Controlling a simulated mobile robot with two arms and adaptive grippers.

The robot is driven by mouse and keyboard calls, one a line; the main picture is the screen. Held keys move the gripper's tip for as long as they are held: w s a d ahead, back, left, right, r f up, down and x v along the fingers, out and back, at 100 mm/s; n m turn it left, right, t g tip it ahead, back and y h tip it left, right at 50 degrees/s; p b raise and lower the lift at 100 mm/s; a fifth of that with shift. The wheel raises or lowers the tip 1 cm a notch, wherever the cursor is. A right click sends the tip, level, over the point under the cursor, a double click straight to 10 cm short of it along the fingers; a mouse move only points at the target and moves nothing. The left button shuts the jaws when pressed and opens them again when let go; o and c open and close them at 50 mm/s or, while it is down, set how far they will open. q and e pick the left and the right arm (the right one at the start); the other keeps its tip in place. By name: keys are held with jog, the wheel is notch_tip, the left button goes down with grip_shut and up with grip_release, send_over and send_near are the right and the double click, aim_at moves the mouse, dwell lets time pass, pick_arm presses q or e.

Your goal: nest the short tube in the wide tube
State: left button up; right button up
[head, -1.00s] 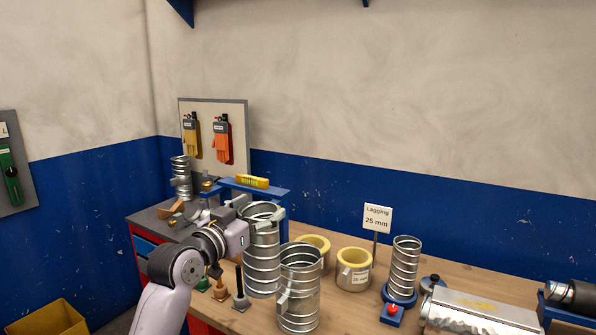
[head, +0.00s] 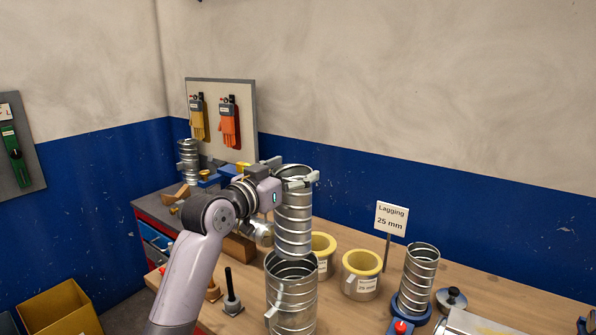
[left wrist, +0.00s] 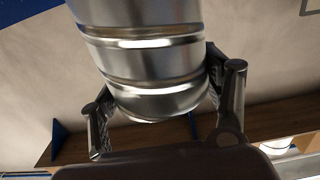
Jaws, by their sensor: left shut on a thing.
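A ribbed silvery spiral tube (head: 294,222), which I take for the short tube, is held upright in my left gripper (head: 291,174), shut on it near the top. The tube also fills the upper left wrist view (left wrist: 150,65) between the two fingers (left wrist: 165,110). The wider silvery tube (head: 291,305) stands upright on the bench, with a small tab on its side. The held tube's lower end is at the wide tube's open top in the head view. I cannot tell whether it has entered. My right gripper is not in view.
Two yellow-lined rings (head: 361,272) stand behind right, by a lagging sign (head: 391,218). A slimmer spiral tube (head: 420,270) stands on a blue base at the right. A dark peg on a base (head: 231,295) stands left of the wide tube. A yellow bin (head: 60,312) is at lower left.

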pick_arm(q)
jog(key=f+b, duration=0.2)
jog(key=f, duration=0.1)
jog(key=f+b, duration=0.1)
jog(key=shift+s+a+f, duration=0.2)
jog(key=shift+s+f, duration=0.05)
jog(key=shift+f, duration=0.05)
jog(key=shift+f+b, duration=1.55)
jog(key=shift+f, duration=0.85)
jog(key=shift+f+b, duration=2.75)
jog(key=shift+f, duration=1.9)
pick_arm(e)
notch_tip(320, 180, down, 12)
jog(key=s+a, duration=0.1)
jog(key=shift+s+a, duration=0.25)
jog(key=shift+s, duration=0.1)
pick_arm(q)
jog(key=o, duration=1.9)
jog(key=shift+c, duration=0.2)
jog(key=shift+o, duration=0.3)
